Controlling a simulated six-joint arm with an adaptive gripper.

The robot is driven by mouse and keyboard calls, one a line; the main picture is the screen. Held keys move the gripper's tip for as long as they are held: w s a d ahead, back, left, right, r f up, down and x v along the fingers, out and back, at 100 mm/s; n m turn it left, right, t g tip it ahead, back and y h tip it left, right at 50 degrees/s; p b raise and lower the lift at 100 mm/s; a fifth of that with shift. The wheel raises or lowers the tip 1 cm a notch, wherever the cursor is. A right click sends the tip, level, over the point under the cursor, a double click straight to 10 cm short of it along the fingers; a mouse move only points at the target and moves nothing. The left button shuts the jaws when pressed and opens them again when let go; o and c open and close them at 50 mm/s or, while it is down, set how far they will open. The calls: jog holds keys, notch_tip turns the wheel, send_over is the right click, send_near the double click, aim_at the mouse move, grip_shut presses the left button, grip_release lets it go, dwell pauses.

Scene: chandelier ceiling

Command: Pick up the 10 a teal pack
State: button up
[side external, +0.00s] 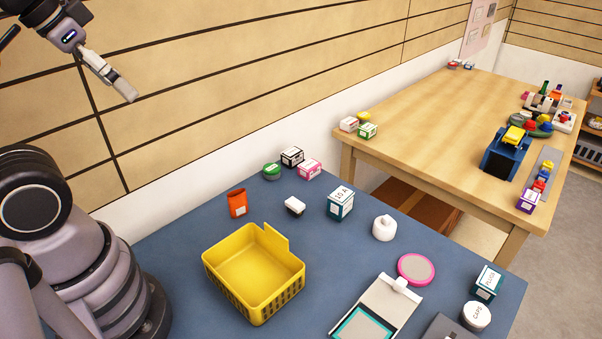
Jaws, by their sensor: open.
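The teal pack marked "10 A" (340,203) stands upright on the blue-grey table, right of the yellow basket. It has a white top and a white label with dark letters. A second teal and white pack (487,282), with different lettering, stands near the table's right corner. My gripper (126,92) is at the upper left, high above the table and far from the 10 A pack. It is open and nothing shows in it; its fingers are seen mostly edge-on.
A yellow basket (211,266) stands at the table's centre left. An orange container (238,203), a small black and white item (294,206) and a white bottle (384,228) stand near the pack. Pink and black boxes are behind. A wooden table (430,120) adjoins at the back right.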

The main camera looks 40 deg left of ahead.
jog(key=n+t, duration=0.1)
jog(key=t, duration=0.5)
send_over(346, 193)
jog(key=s, duration=0.4)
notch_tip(346, 193, down, 27)
jog(key=shift+t+y, duration=0.5)
jog(key=shift+t, duration=0.4)
jog(key=f, duration=0.2)
jog(key=s+f, duration=0.1)
jog(key=f, duration=0.5)
jog(key=shift+s+a, duration=0.1)
jog(key=shift+s, duration=0.1)
jog(key=x, duration=0.7)
jog(key=shift+w+a+f, duration=0.1)
jog(key=shift+w+f, duration=0.1)
jog(key=shift+c, duration=0.4)
